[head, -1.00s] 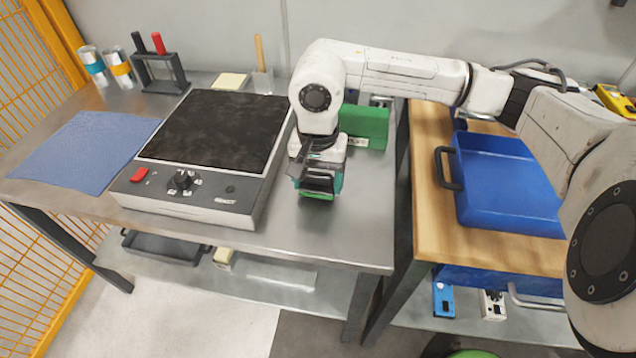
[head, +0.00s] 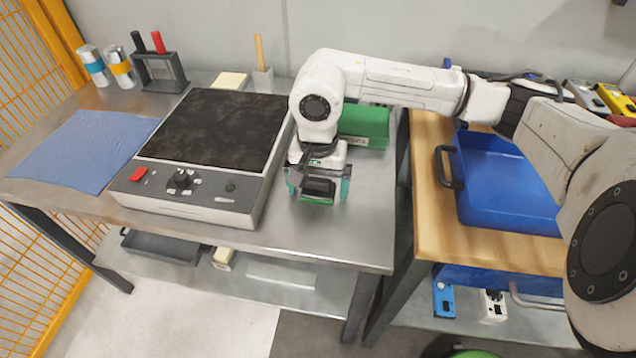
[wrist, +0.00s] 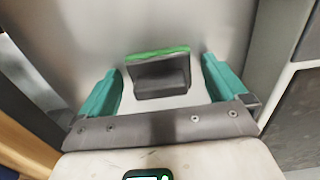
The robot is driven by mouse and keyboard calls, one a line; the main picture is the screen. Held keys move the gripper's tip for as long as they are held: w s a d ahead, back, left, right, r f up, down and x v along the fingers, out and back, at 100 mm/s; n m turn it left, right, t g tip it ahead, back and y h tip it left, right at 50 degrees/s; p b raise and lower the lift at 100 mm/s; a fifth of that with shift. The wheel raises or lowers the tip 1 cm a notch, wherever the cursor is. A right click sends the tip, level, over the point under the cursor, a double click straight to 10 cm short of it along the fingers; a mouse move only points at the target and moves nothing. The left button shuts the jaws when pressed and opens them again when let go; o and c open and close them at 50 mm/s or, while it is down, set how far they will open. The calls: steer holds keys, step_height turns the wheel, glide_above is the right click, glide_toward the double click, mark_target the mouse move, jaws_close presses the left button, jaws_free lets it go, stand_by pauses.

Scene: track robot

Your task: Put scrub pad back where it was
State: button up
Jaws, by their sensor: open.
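The scrub pad (head: 318,190) has a dark grey block-like body with a green layer along one edge. It is on or just above the bare metal table (head: 275,235), right of the hotplate; I cannot tell which. In the wrist view the scrub pad (wrist: 160,77) shows between my teal fingers, with a gap on each side. My gripper (head: 318,186) points down over it and is open, one finger on either side. In the wrist view my gripper (wrist: 163,84) spans wider than the pad. The pad's underside is hidden.
A hotplate (head: 212,127) with a dark top stands close left. A green box (head: 364,124) stands behind my gripper. A blue cloth (head: 85,150) lies far left. A blue tray (head: 505,183) sits on the wooden table to the right. The metal table's front right is clear.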

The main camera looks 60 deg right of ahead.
mark_target(318, 180)
steer(key=shift+r, duration=0.1)
step_height(318, 180, up, 12)
steer(key=shift+p, duration=0.45)
